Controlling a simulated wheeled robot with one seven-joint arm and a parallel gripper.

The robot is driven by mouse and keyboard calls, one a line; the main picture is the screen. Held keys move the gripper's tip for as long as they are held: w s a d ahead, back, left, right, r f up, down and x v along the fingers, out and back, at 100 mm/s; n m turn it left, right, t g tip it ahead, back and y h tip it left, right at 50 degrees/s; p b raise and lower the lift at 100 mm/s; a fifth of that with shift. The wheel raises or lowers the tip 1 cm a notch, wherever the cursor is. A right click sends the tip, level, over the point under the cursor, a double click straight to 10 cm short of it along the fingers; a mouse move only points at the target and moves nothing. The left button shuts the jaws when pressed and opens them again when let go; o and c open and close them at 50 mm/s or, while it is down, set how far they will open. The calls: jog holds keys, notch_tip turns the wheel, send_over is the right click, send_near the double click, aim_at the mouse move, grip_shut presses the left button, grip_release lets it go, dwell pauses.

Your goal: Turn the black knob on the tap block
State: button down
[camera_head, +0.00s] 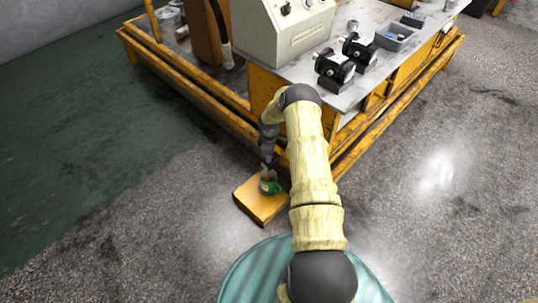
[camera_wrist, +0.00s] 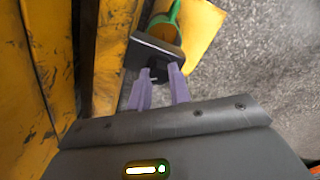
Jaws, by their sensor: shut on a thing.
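The black knob (camera_wrist: 159,72) shows in the wrist view between the two purple fingers of my gripper (camera_wrist: 162,80). My gripper is shut on the knob, and the fingers hide part of its sides. A dark grey plate with a pale edge (camera_wrist: 155,50), seemingly the top of the tap block, lies just beyond the fingertips. A green part (camera_wrist: 173,13) curves out past it. In the head view my gripper (camera_head: 267,165) points down over the green part (camera_head: 273,188) on a yellow-orange board (camera_head: 257,207). The knob cannot be made out there.
A yellow steel frame (camera_head: 195,98) runs close beside my gripper, and its worn yellow face (camera_wrist: 45,65) fills the wrist view's left. A grey control box (camera_head: 285,35) and black motor units (camera_head: 335,68) stand on the bench. Open grey floor (camera_head: 430,180) lies to the right.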

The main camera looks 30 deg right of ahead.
jog(key=c, duration=1.3)
grip_release()
notch_tip(320, 180, up, 17)
jog(key=p, duration=0.5)
jog(key=shift+r, duration=0.2)
jog(key=shift+a, duration=0.1)
